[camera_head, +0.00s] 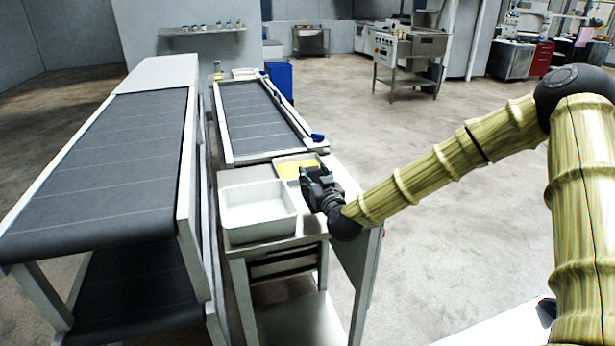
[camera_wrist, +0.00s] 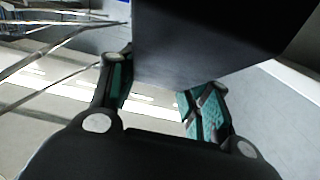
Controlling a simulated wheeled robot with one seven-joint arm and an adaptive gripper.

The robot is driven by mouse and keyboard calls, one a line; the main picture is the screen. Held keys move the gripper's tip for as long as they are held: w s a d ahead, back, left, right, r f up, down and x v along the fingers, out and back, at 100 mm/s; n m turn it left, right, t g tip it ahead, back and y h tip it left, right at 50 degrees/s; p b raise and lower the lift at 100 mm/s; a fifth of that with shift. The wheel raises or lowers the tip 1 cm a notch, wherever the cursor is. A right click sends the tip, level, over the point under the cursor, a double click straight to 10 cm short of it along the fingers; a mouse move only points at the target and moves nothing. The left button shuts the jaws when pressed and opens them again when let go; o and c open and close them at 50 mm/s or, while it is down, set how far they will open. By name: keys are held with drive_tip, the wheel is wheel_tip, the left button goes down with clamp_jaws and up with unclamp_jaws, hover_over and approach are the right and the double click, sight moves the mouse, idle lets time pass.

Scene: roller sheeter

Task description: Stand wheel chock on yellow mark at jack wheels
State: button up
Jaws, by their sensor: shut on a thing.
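My gripper (camera_head: 315,184) is over the right part of a light worktable, just right of a white bin. In the wrist view, its teal-padded fingers (camera_wrist: 158,80) are shut on a large dark block (camera_wrist: 205,40), which may be the wheel chock. The block fills the upper middle of that view, its lower edge between the fingers. In the head view the block cannot be told apart from the dark gripper. A yellow patch (camera_head: 289,170) lies in a shallow tray behind my gripper. I cannot pick out jack wheels or a yellow floor mark.
The white bin (camera_head: 258,206) stands on the worktable (camera_head: 235,248). A large belt conveyor (camera_head: 110,165) fills the left, and a narrower belt (camera_head: 260,115) runs behind the table. A blue bin (camera_head: 279,79) stands farther back. Open floor (camera_head: 440,150) lies to the right.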

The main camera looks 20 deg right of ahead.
sight(306, 169)
drive_tip(key=w, duration=0.2)
drive_tip(key=w+a+p, duration=0.1)
drive_tip(key=w, duration=0.1)
drive_tip(key=shift+w+f, duration=0.15)
drive_tip(key=shift+w, duration=0.2)
drive_tip(key=shift+f+p, duration=1.05)
drive_tip(key=shift+f, duration=0.7)
drive_tip(key=shift+f, duration=0.2)
drive_tip(key=o, duration=1.3)
drive_tip(key=shift+a, duration=0.1)
drive_tip(key=shift+o, duration=0.2)
drive_tip(key=shift+r, duration=0.1)
